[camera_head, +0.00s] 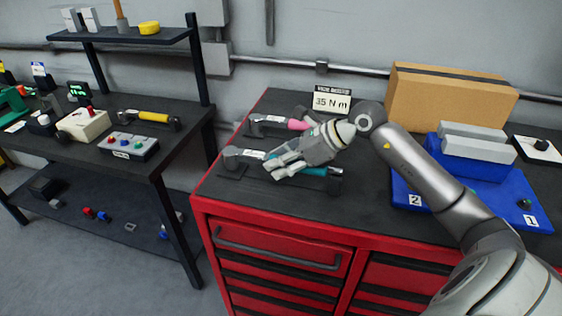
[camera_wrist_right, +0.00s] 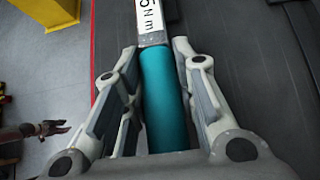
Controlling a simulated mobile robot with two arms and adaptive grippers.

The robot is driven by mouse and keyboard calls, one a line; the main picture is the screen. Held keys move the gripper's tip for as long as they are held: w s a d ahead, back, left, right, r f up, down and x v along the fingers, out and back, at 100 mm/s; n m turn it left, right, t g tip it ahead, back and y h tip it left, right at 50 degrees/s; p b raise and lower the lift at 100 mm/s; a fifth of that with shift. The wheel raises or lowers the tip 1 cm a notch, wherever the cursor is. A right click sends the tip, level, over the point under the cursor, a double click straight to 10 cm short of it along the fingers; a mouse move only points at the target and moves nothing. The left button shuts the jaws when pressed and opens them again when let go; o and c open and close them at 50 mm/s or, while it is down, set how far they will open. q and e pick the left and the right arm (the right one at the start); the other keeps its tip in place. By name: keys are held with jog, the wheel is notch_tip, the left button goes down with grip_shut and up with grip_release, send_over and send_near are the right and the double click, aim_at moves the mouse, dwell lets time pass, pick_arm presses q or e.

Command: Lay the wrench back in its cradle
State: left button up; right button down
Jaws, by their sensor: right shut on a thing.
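The wrench with a teal handle (camera_head: 313,170) lies roughly level over the bench top, its grey head (camera_head: 233,156) to the left. My right gripper (camera_head: 272,166) is shut on its handle; in the right wrist view the teal handle (camera_wrist_right: 163,98) runs between the two fingers, with a white "Nm" label (camera_wrist_right: 150,18) beyond them. The dark cradle (camera_head: 336,182) shows at the handle's end and under the head. I cannot tell whether the wrench rests in it or sits just above. A dark claw-like shape (camera_wrist_right: 42,130), perhaps my left gripper, shows small in the right wrist view.
A pink-handled wrench (camera_head: 297,124) lies just behind, near a "35 Nm" sign (camera_head: 332,101). A blue tray (camera_head: 404,190) and a cardboard box (camera_head: 440,96) stand to the right. The red cabinet's front edge (camera_head: 285,222) is close. Bench top between wrench and tray is clear.

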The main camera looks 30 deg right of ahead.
jog(key=shift+f+b, duration=0.35)
jog(key=shift+b, duration=0.05)
jog(key=c, duration=1.1)
grip_release()
jog(key=shift+f, duration=0.1)
jog(key=shift+s, duration=0.1)
jog(key=v, duration=1.2)
